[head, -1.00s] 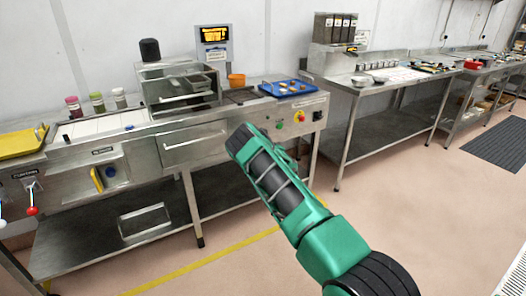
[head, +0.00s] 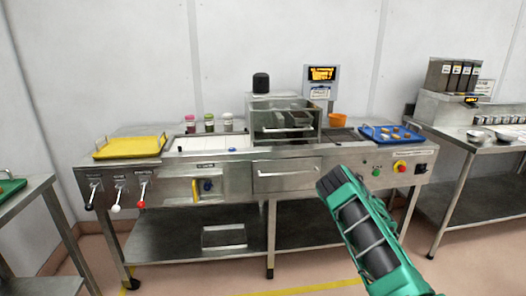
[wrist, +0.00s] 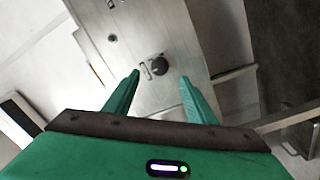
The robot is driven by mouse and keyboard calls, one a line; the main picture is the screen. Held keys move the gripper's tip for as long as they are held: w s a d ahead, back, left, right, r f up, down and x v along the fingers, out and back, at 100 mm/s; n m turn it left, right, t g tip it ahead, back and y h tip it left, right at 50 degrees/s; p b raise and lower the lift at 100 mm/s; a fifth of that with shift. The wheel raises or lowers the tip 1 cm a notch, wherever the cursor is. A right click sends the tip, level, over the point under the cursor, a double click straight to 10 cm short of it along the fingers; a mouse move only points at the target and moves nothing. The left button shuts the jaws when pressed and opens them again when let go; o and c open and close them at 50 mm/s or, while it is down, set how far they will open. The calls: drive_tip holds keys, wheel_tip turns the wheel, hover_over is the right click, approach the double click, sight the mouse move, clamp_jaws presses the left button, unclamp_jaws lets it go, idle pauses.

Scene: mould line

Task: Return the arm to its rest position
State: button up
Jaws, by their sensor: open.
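My green arm (head: 365,235) reaches up from the lower right of the head view, in front of the steel bench. I cannot make out the fingertips in the head view. In the wrist view my gripper (wrist: 160,75) shows two green fingers spread apart, with nothing between them. Beyond the fingers is a steel panel (wrist: 170,98) with a black round knob (wrist: 158,66), apart from the fingertips as far as I can tell.
Three lever handles (head: 117,193) stick out at left. Another table (head: 470,150) stands at right. Floor is clear in front.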

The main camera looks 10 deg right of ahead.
drive_tip(key=s+d+r+m+g+h, duration=0.4)
drive_tip(key=s+d+r+m+h, duration=0.25)
drive_tip(key=d+r, duration=0.3)
drive_tip(key=s+r+m+g, duration=0.5)
drive_tip(key=s, duration=0.5)
drive_tip(key=s+a+r+m+g+y, duration=0.2)
drive_tip(key=s+a, duration=0.6)
drive_tip(key=s, duration=0.7)
drive_tip(key=s+a+r+m+g+y, duration=0.1)
drive_tip(key=s+a+r+g+y, duration=0.2)
drive_tip(key=s+a, duration=0.6)
drive_tip(key=s+a+r+m+g+y, duration=0.2)
drive_tip(key=s+a, duration=0.7)
drive_tip(key=s, duration=1.4)
drive_tip(key=shift+s+r+m+g, duration=0.2)
drive_tip(key=shift+r+m+g, duration=0.2)
drive_tip(key=shift+g, duration=0.8)
drive_tip(key=shift+w+f, duration=0.2)
drive_tip(key=shift+w, duration=0.45)
